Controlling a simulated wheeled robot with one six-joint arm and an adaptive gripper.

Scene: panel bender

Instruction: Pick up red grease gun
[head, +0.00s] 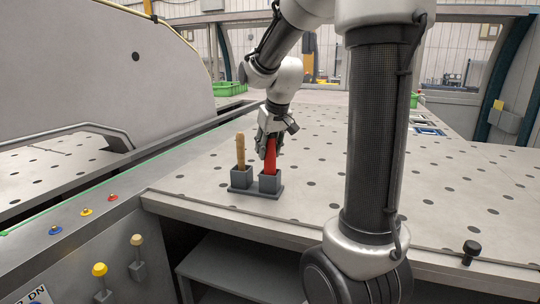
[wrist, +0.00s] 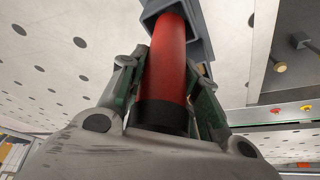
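The red grease gun (head: 270,155) stands upright in the right-hand cup of a grey two-cup holder (head: 257,192) on the perforated table. In the wrist view the red grease gun (wrist: 166,62) is a red cylinder with a black end towards my palm, its far end inside the grey cup. My gripper (head: 268,148) is above the holder at the gun's upper part. In the wrist view its fingers (wrist: 165,85) lie on both sides of the gun, close against it. Whether both fingers press on it is hard to tell.
A tan wooden-looking tool (head: 240,152) stands in the left cup, close beside my gripper. A panel with colored buttons (head: 86,212) lies at the table's left edge. A green crate (head: 229,88) stands at the back. The tabletop (head: 310,165) right of the holder is clear.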

